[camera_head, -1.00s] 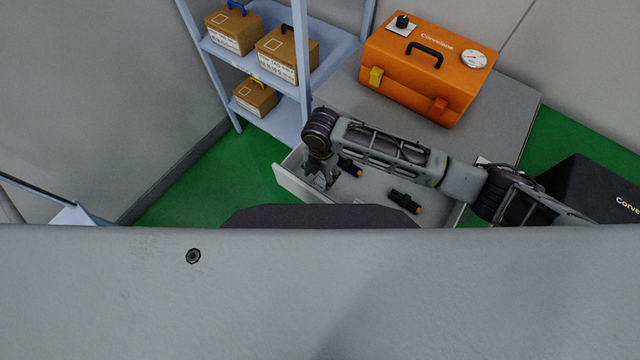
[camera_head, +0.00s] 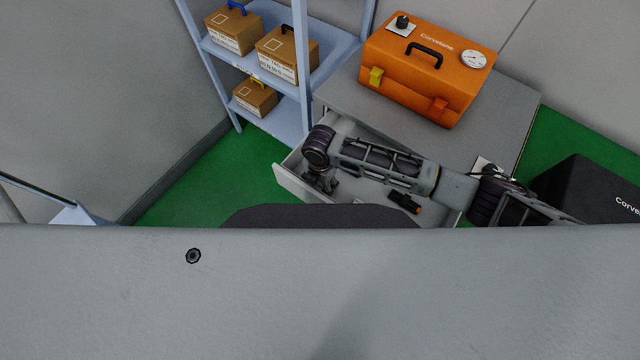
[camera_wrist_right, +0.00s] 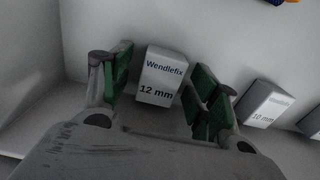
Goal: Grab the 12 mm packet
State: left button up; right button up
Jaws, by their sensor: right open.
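The 12 mm packet (camera_wrist_right: 160,78) is a small white box marked "Wendlefix 12 mm" in the right wrist view. It stands on the drawer floor, between the green-padded fingers of my right gripper (camera_wrist_right: 158,90). The fingers are open, one on each side of it, with a gap visible on the left; on the right the pad looks very close and I cannot tell whether it touches. In the head view my right gripper (camera_head: 322,182) reaches down into the open drawer (camera_head: 292,187), and the arm hides the packet there. My left gripper is out of view.
A 10 mm packet (camera_wrist_right: 262,104) stands right of the gripper, with another white box (camera_wrist_right: 311,122) beyond it. A black and orange item (camera_head: 405,202) lies in the drawer. An orange case (camera_head: 425,70) stands on the cabinet; shelves with boxes (camera_head: 288,55) stand behind.

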jog(key=shift+c, duration=0.2)
jog(key=c, duration=1.1)
jog(key=shift+r, duration=0.2)
notch_tip(320, 180, up, 18)
jog(key=shift+f+p, duration=0.15)
jog(key=shift+p, duration=0.2)
